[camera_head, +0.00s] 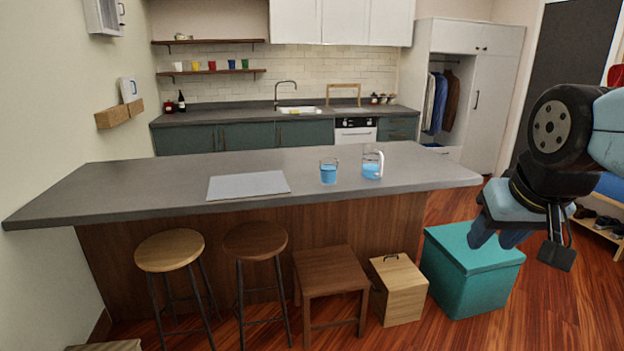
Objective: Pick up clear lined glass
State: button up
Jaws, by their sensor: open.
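A clear glass (328,172) stands upright on the grey countertop (120,190) of the island. It looks partly filled with blue, and any lines on it are too small to make out. My gripper (520,245) is open and empty at the right of the view. It hangs beyond the right end of the countertop, apart from the glass, and part of my arm runs out of view at the right edge.
A clear pitcher (372,164) with blue contents stands close to the right of the glass. A flat pale grey panel (248,185) lies to its left. Stools, a wooden table (330,275), a wooden box (398,285) and a teal box (472,270) stand before the island.

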aim_at(329, 166)
jog(key=i, duration=1)
jog(key=u, duration=0.05)
